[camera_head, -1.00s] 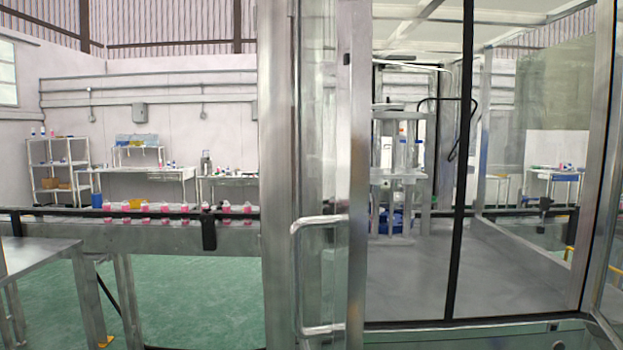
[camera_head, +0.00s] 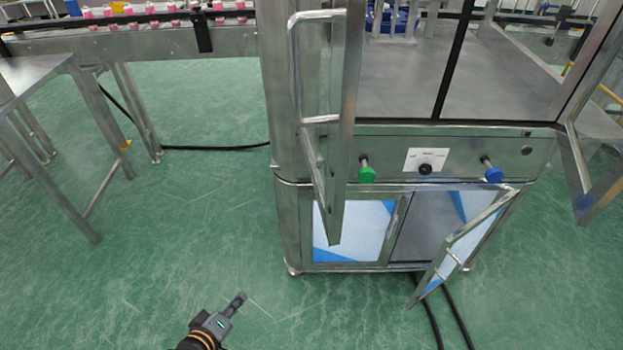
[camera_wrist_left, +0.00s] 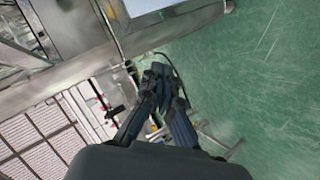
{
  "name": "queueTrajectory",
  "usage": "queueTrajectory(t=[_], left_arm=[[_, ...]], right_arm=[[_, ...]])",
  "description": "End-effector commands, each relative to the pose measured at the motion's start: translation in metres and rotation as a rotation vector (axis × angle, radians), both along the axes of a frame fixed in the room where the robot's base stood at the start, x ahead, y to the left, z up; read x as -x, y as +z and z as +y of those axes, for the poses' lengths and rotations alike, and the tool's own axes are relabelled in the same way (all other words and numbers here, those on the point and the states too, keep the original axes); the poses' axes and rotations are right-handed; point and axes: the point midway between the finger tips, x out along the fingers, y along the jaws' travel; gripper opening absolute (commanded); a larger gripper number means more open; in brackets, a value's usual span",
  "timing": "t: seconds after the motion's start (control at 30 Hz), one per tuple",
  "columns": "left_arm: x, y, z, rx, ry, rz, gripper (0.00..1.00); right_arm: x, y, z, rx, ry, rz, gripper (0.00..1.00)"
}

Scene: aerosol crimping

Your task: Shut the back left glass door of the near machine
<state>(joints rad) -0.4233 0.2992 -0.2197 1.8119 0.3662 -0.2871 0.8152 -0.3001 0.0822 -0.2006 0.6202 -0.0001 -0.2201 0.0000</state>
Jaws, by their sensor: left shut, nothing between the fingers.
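The near machine (camera_head: 290,150) is a steel cabinet with glazed upper walls, on the right half of the head view. A steel-framed glass door with a long handle (camera_head: 345,160) stands open at its left corner, swung out toward me and seen nearly edge-on. I cannot tell whether a back left door shows; that side is hidden behind the corner post. My left gripper (camera_head: 240,298) is low over the green floor, left of the machine and apart from it, shut and empty. Its dark fingers also show in the left wrist view (camera_wrist_left: 158,78). My right gripper is out of view.
Another framed door (camera_head: 577,165) stands open at the machine's right. A lower cabinet door (camera_head: 450,245) is swung out, with black cables below. A steel table (camera_head: 40,70) and a conveyor (camera_head: 120,42) with pink bottles stand at left. The green floor between is mostly clear.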

Motion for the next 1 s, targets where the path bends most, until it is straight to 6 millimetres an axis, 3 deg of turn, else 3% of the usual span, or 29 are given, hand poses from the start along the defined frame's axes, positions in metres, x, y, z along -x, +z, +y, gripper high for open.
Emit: queueTrajectory(t=[0.03, 0.2, 0.3, 0.4, 0.5, 0.67, 1.0], left_arm=[[-0.007, 0.055, -0.012, 0.090, 0.003, -0.052, 0.00], [-0.005, 0.203, -0.048, 0.407, -0.016, -0.163, 0.00], [0.008, 0.267, -0.064, 0.552, -0.048, -0.193, 0.00], [0.020, 0.309, -0.073, 0.649, -0.075, -0.206, 0.00], [0.027, 0.329, -0.078, 0.696, -0.090, -0.211, 0.00], [0.019, 0.335, -0.084, 0.711, -0.092, -0.214, 0.00], [-0.038, 0.337, -0.122, 0.708, -0.093, -0.215, 0.00]], right_arm=[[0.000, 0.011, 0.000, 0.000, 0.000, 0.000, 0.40], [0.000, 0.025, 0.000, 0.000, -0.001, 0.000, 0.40], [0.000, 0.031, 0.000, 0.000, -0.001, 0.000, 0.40], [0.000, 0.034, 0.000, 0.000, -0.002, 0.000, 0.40], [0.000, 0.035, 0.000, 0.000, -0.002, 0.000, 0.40], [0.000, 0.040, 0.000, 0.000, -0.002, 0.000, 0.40], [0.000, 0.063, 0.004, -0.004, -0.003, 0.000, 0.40]])
